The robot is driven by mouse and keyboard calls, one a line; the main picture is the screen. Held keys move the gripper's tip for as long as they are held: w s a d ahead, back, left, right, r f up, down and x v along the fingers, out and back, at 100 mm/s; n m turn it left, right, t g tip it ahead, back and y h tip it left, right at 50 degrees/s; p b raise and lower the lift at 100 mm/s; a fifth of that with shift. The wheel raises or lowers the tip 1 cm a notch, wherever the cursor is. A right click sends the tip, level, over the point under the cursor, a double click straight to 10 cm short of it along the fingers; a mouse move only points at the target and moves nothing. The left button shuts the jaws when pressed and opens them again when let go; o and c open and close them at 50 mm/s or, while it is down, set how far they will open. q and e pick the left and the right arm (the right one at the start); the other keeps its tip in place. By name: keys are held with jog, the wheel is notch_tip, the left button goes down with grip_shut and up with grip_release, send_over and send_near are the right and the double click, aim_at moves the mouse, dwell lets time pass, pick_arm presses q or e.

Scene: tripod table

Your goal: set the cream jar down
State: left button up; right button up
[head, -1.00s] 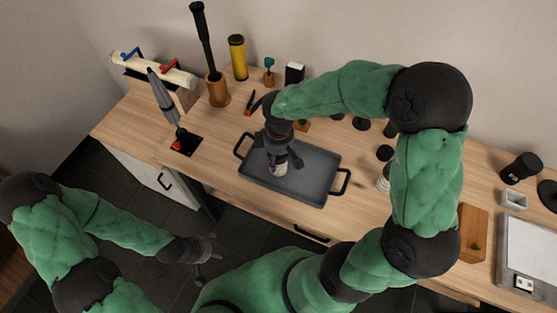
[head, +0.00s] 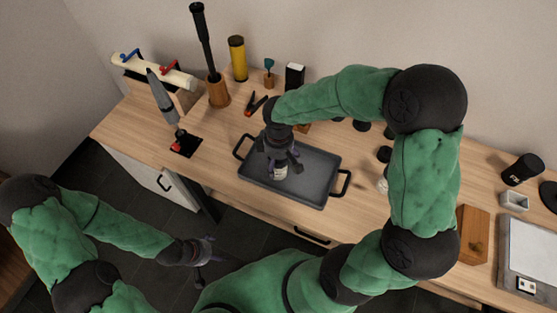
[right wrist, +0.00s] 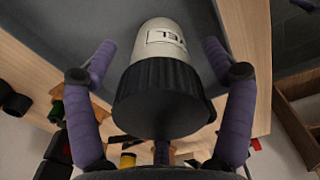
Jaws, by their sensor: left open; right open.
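The cream jar (head: 281,171) is pale with a black ribbed lid and stands on the dark grey tray (head: 317,192), left of its middle. In the right wrist view the jar (right wrist: 165,45) shows dark lettering on its label, and its lid faces the camera. My right gripper (head: 283,166) is above the jar, pointing down. Its fingers are open, one on each side of the jar, with gaps visible in the right wrist view (right wrist: 160,60). The jar's base is hard to see. My left gripper (head: 208,250) is open and empty, off the table's front edge.
The tray has black handles (head: 343,182) at both ends. A grey tool on a black base (head: 186,143) stands to its left, red-handled pliers (head: 254,106) lie behind it. Several small items stand right of the tray, partly behind my right arm. The tray's right half is clear.

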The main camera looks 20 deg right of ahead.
notch_tip(320, 180, up, 12)
jog(key=p, duration=0.4)
jog(key=shift+r, duration=0.15)
